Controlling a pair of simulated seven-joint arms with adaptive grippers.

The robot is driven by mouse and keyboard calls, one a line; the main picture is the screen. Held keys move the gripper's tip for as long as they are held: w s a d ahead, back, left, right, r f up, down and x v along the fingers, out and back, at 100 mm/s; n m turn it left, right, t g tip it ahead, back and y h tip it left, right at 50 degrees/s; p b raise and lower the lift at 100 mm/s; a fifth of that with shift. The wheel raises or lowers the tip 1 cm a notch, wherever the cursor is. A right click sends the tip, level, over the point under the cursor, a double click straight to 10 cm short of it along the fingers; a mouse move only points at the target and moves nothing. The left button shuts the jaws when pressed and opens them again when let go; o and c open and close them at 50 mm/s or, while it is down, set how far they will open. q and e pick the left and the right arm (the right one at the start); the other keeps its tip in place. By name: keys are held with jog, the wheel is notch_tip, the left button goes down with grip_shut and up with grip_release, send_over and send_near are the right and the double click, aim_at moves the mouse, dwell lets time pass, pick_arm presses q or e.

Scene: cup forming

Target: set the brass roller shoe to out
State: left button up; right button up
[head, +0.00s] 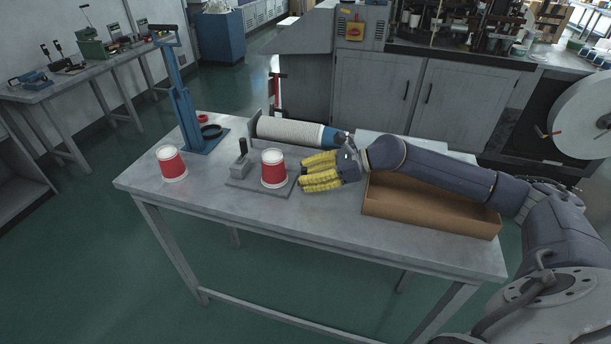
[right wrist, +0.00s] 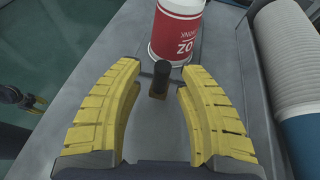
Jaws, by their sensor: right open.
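My right gripper (head: 309,172) is open, its yellow fingers reaching left over the bench beside a red-and-white cup (head: 273,169). The knob stands between the fingertips with a gap on both sides. The cup (right wrist: 177,30) stands just beyond it. In the head view I cannot make out the knob or its base. I cannot tell whether the shoe is in or out.
The cup stands on a flat grey base (head: 235,183) with a black-handled block (head: 240,166) at its left. Another red cup (head: 172,164) and a blue stand (head: 184,108) are further left. A paper roll (head: 288,131) lies behind. A cardboard box (head: 425,213) sits under my right arm.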

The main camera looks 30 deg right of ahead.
jog(key=v, duration=1.1)
jog(key=shift+s+d, duration=0.1)
jog(key=shift+d, duration=0.15)
